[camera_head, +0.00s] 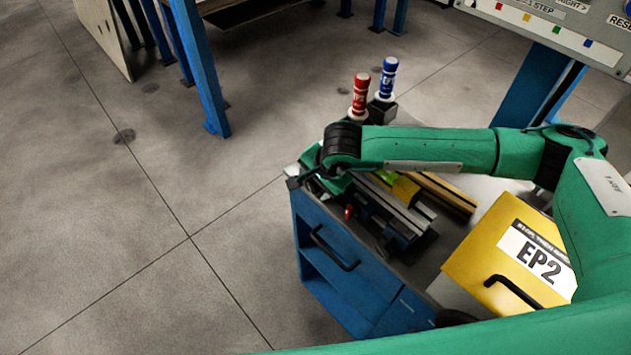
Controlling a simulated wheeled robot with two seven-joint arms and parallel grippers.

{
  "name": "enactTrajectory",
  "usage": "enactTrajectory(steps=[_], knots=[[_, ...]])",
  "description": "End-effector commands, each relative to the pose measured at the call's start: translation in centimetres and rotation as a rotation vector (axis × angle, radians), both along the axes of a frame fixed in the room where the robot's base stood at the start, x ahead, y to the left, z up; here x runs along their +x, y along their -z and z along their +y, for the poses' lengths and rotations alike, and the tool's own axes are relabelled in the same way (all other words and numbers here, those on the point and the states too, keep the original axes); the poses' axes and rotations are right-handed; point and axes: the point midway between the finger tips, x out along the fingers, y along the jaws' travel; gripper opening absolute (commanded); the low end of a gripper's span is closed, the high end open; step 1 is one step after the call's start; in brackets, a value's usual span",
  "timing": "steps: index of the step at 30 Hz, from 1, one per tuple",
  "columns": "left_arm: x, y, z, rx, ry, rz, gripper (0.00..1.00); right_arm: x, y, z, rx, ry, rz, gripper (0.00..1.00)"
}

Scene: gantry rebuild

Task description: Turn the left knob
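A red knob-like post (361,94) stands upright at the back of the blue bench, left of a similar blue post (387,78). I cannot tell whether either is the left knob. A small red knob (348,212) sits lower on the bench top, beside the metal rails. My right gripper (300,178) reaches in from the right over the bench's left corner, near the small red knob and apart from the tall posts. Its fingers are small and partly hidden by my wrist, so their opening is unclear. My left gripper is out of view.
The blue bench (327,285) has a black front handle and carries metal rails (398,210). A yellow box marked EP2 (480,245) is at its right. A control panel (560,35) with coloured buttons is at upper right. The floor at left is clear.

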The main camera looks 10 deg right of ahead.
Motion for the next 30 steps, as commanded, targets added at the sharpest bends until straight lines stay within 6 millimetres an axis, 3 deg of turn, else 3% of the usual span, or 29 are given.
enactTrajectory(steps=[7,11,24,30], knots=[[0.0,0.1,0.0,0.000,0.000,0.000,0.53,-0.1,-0.2,0.0,0.001,0.000,0.001,0.59],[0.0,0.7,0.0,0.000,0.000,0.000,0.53,-0.5,-1.4,-0.4,0.001,0.000,-0.002,0.59],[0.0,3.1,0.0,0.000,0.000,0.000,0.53,-3.5,-10.1,-2.5,0.000,0.000,-0.004,0.59],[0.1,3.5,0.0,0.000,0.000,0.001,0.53,-4.2,-12.3,-2.9,0.001,0.001,-0.001,0.59]])
